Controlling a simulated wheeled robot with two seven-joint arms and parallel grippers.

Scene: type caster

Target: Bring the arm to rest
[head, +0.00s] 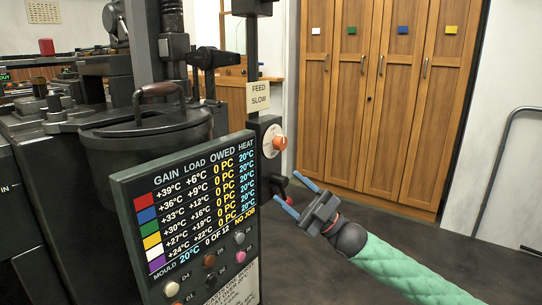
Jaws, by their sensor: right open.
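My right gripper (292,193) is open, with two blue-grey fingers pointing left and nothing between them. Its arm (392,262), in a quilted green sleeve, comes in from the lower right. The gripper is in front of the dark floor, just right of the display panel (190,215) and below the orange-red knob (279,142). My left gripper is not in view.
A dark casting machine with a lidded pot (145,140) fills the left. A "FEED SLOW" sign (258,97) hangs on its post. Wooden lockers (385,100) with coloured tags stand at the back. A grey rail (497,165) is at the right. Open floor (440,235) lies between.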

